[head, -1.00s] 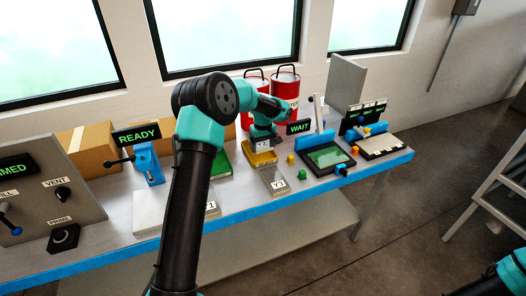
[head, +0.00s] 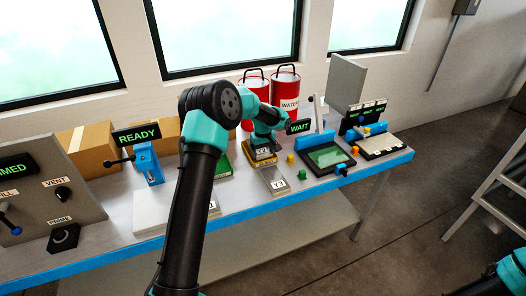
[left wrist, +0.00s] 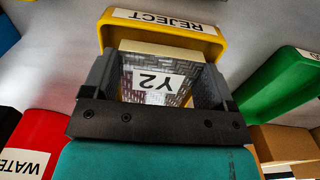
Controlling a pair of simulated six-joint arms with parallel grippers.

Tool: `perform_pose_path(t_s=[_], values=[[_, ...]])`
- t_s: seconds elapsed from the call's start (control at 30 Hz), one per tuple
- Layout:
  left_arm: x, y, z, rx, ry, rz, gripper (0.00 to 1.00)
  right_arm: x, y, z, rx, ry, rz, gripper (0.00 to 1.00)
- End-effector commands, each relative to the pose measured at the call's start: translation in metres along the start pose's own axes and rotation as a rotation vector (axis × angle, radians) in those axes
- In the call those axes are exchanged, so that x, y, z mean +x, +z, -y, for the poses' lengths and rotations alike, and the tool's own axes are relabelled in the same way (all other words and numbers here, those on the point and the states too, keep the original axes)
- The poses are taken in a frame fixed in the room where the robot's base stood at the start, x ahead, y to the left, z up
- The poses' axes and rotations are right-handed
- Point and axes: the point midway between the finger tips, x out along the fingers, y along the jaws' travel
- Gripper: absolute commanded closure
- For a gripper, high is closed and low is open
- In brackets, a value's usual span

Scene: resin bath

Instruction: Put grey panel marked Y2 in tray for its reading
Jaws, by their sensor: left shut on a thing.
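The grey panel marked Y2 (head: 262,150) is held in my left gripper (head: 263,142), right at the yellow tray (head: 265,163). In the left wrist view the fingers (left wrist: 152,90) are shut on the sides of the panel (left wrist: 188,98), with its Y2 label between them. The yellow tray (left wrist: 108,36) carries a REJECT label and its rim shows around the panel's far end. I cannot tell whether the panel touches the tray floor. A green tray (head: 222,165) stands just left of the yellow one. My right gripper is out of view.
A panel marked Y3 (head: 274,181) lies in front of the yellow tray. A WAIT display (head: 299,127) and a dark framed device (head: 326,158) stand to the right. Red cans (head: 286,92) stand behind. A READY display (head: 136,134) is at the left.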

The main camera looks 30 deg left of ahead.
Motion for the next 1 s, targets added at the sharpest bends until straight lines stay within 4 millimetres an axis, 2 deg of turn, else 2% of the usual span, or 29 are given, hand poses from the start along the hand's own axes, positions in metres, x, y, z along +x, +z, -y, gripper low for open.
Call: perform_pose_path(t_s=[0.37, 0.4, 0.6, 0.83, 1.0], values=[[0.006, 0.000, 0.000, 0.000, 0.000, 0.000, 0.51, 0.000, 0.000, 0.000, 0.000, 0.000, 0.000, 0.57], [0.007, 0.000, 0.000, 0.000, 0.000, 0.000, 0.19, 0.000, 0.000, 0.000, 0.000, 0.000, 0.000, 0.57], [0.007, 0.000, 0.000, 0.000, -0.001, 0.000, 0.00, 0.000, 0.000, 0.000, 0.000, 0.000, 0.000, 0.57], [0.004, 0.000, 0.000, 0.000, 0.000, 0.000, 0.00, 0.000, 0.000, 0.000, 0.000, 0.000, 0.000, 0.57], [-0.012, -0.001, 0.000, 0.000, 0.000, -0.002, 0.00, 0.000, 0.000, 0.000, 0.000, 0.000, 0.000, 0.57]])
